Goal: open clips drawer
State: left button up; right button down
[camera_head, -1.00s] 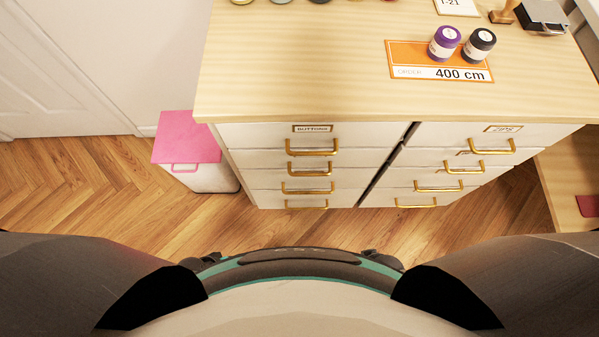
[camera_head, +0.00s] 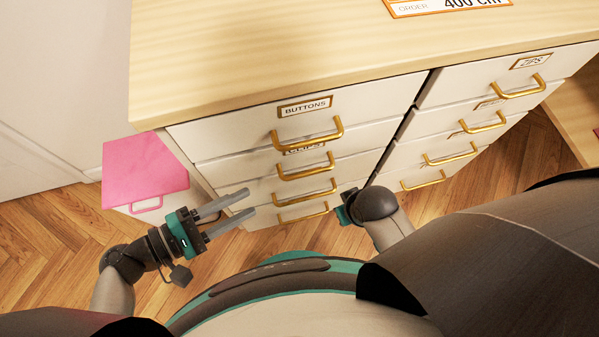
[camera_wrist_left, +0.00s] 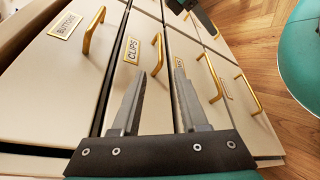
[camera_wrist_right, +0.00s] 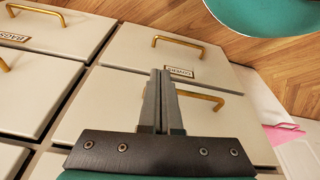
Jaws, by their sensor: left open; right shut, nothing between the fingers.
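The clips drawer is the second one down in the left column, shut, with a white front. Its CLIPS label (camera_wrist_left: 132,50) is clear in the left wrist view and partly covered by the upper handle in the head view. Its gold handle (camera_head: 305,167) also shows in the left wrist view (camera_wrist_left: 158,54). My left gripper (camera_head: 250,202) is open and empty, left of the lower drawers; in its wrist view the fingertips (camera_wrist_left: 160,74) point towards the clips handle, apparently short of it. My right gripper (camera_wrist_right: 160,72) is shut and empty, facing other drawer fronts.
The buttons drawer (camera_head: 231,131) is directly above, with its own gold handle (camera_head: 307,134). A zips drawer (camera_head: 490,79) tops the right column. A pink-lidded bin (camera_head: 145,167) stands left of the cabinet. The wooden tabletop (camera_head: 250,50) overhangs the drawers.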

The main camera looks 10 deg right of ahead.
aim_at(298, 177)
pick_arm(q)
jog(key=b+x, duration=0.3)
jog(key=x, duration=1)
jog(key=shift+d+f, duration=0.15)
jog(key=shift+d, duration=0.1)
jog(key=shift+w+d+f+b, duration=0.15)
jog(key=shift+w+d+b, duration=0.2)
jog(key=shift+d, duration=0.3)
pick_arm(e)
notch_tip(298, 177, up, 8)
jog(key=w+t, duration=0.1)
jog(key=w, duration=0.1)
jog(key=shift+s+a, duration=0.1)
pick_arm(q)
grip_shut()
jog(key=shift+s, duration=0.1)
